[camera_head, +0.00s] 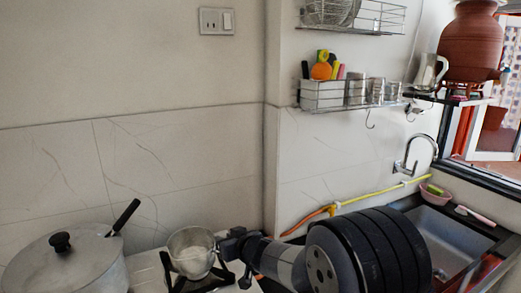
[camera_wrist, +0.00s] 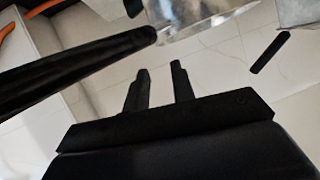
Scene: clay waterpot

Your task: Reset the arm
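My gripper (camera_wrist: 160,78) shows in the wrist view as two black fingers standing apart, with nothing between them. In the head view my gripper (camera_head: 226,241) is at the end of my arm, just right of a small metal pot (camera_head: 191,254) on the stove. Part of a shiny metal vessel (camera_wrist: 195,18), probably this pot, shows beyond the fingertips in the wrist view. A thick black handle (camera_wrist: 80,66) crosses the left of that view. I cannot tell whether my gripper touches the pot or the handle.
A lidded pot (camera_head: 70,262) with a black handle (camera_head: 125,215) sticking up stands at left. A sink (camera_head: 445,238) and tap (camera_head: 407,163) are at right. A wall rack (camera_head: 350,103) and a clay waterpot (camera_head: 470,42) are above.

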